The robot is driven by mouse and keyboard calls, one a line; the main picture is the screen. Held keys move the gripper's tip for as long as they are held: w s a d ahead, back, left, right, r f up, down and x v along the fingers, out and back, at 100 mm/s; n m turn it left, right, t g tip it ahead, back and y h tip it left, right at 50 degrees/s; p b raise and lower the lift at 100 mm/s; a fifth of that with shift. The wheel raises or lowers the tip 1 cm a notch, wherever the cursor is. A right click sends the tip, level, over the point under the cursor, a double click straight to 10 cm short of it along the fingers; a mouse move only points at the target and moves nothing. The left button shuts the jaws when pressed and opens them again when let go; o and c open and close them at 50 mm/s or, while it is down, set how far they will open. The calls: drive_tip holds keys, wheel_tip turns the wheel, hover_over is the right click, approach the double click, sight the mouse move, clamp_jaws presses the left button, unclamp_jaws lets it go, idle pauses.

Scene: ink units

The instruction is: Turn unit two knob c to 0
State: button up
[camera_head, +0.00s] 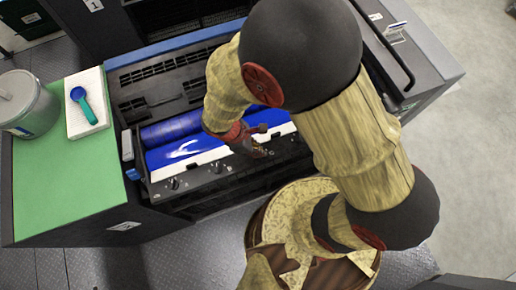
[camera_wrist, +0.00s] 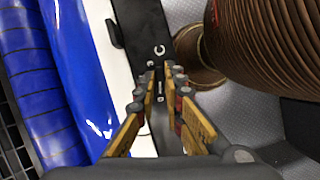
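The ink unit's black front panel (camera_head: 200,180) runs below a blue ink roller and a white strip. Small black knobs stand along it, one of them (camera_head: 173,183) at the left.
The blue roller (camera_head: 172,129) lies behind the panel. A dark lever-like part (camera_wrist: 115,33) stands beside the panel.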

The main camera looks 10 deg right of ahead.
drive_tip(key=o, duration=0.4)
drive_tip(key=v, duration=1.2)
idle(0.5)
